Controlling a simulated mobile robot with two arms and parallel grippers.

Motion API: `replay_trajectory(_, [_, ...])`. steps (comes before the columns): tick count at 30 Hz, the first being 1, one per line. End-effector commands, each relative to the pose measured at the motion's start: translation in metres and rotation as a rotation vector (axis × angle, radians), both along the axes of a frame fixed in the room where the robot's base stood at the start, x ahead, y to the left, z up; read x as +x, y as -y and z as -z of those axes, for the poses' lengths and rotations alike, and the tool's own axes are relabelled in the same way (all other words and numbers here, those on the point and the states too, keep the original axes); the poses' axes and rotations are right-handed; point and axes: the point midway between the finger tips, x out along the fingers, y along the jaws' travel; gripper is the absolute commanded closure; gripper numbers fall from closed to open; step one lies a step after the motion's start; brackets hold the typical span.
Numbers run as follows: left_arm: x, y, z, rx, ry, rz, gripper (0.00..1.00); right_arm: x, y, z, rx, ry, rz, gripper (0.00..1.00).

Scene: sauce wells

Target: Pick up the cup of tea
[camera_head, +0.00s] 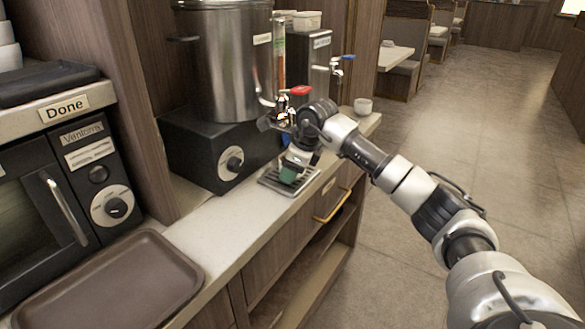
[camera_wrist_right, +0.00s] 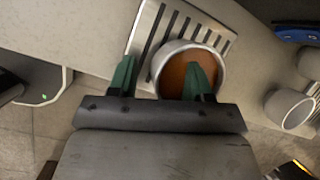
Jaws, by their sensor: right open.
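The cup of tea (camera_wrist_right: 222,74) is a pale round cup filled with brown tea. In the right wrist view it stands on the slatted metal drip tray (camera_wrist_right: 146,32). My right gripper (camera_wrist_right: 161,76) is open, with green fingertips. One finger shows over the tea inside the rim and the other is outside, left of the cup. I cannot tell how deep the fingers are. In the head view my right gripper (camera_head: 290,172) is low over the drip tray (camera_head: 273,184), and the arm and gripper mostly hide the cup. My left gripper is not in view.
A tall metal urn (camera_head: 228,65) on a black base stands behind the tray. A spare white cup (camera_head: 363,106) stands at the counter's far end. A brown tray (camera_head: 105,288) and a microwave (camera_head: 60,200) are at the left. The counter (camera_head: 222,222) between is clear.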

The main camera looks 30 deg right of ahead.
Motion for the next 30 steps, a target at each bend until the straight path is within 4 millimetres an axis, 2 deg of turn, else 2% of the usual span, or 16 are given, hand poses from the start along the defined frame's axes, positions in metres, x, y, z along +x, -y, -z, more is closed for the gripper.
replay_trajectory(1, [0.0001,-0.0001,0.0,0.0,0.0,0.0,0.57,-0.0001,0.0001,-0.0001,0.0,0.0,0.0,0.52])
replay_trajectory(9, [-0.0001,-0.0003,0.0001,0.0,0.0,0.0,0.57,-0.0003,0.0002,-0.0003,0.0,0.0,0.001,0.93])
replay_trajectory(11, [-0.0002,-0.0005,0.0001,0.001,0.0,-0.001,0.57,-0.0002,0.0002,-0.0002,0.0,0.0,0.001,1.0])
replay_trajectory(25, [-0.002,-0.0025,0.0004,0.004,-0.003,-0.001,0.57,-0.0005,0.0006,-0.001,0.0,0.0,0.001,1.0])
replay_trajectory(30, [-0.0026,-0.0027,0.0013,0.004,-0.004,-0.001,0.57,-0.0062,0.0036,-0.0076,0.0,0.001,0.001,1.0])
